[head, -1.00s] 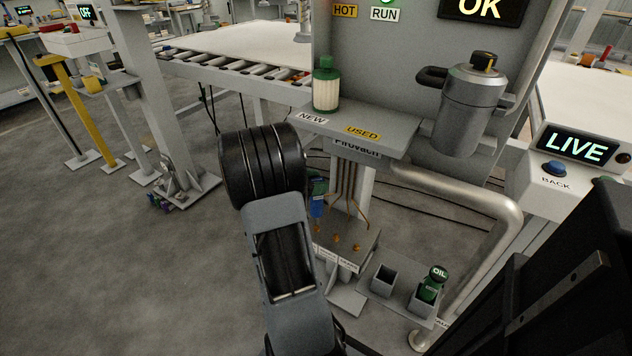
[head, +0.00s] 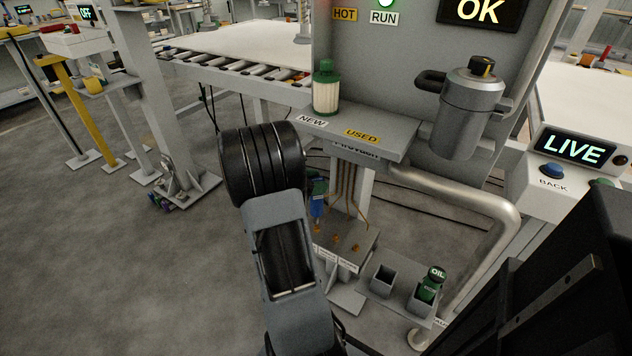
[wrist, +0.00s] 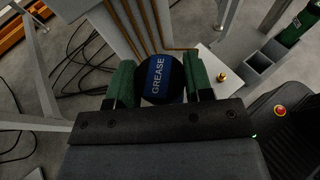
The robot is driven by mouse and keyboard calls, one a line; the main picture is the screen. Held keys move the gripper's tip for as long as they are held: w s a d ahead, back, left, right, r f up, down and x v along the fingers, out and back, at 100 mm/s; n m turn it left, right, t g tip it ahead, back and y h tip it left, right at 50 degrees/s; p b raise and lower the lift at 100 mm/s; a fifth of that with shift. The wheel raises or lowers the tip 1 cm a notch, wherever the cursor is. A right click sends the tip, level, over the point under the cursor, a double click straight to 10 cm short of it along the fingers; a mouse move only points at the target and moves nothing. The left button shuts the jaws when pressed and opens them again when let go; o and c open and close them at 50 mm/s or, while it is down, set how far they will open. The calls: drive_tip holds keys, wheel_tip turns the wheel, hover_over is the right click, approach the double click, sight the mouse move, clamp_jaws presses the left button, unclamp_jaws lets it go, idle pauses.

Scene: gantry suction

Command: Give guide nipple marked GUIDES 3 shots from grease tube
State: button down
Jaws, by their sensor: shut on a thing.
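My gripper (wrist: 160,85) is shut on the blue and black grease tube (wrist: 158,68), whose round end reads GREASE. Its green finger pads press on both sides of the tube. In the head view the tube (head: 318,205) shows as a blue piece just right of my wrist, mostly hidden by my arm. It is above or beside the rear left of the grey nipple plate (head: 352,242). Several brass nipples stand there, one of them (head: 357,247) near the right. One brass nipple (wrist: 222,76) shows right of the gripper in the wrist view. The plate's labels are too small to read.
Copper pipes (wrist: 128,28) run down close behind the tube. An empty square holder (head: 383,280) and a green OIL bottle (head: 432,283) stand right of the plate. A shelf (head: 395,140) with a green-capped filter (head: 326,88) overhangs behind. Open floor lies left.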

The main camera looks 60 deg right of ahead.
drive_tip(key=shift+f+b, duration=0.35)
drive_tip(key=shift+f, duration=0.3)
idle(0.5)
drive_tip(key=shift+r, duration=0.2)
drive_tip(key=shift+r+p, duration=0.5)
drive_tip(key=shift+p, duration=0.2)
drive_tip(key=shift+f+b, duration=0.4)
drive_tip(key=shift+f, duration=0.3)
idle(0.3)
drive_tip(key=shift+r, duration=0.15)
drive_tip(key=shift+r+p, duration=0.5)
drive_tip(key=shift+p, duration=0.2)
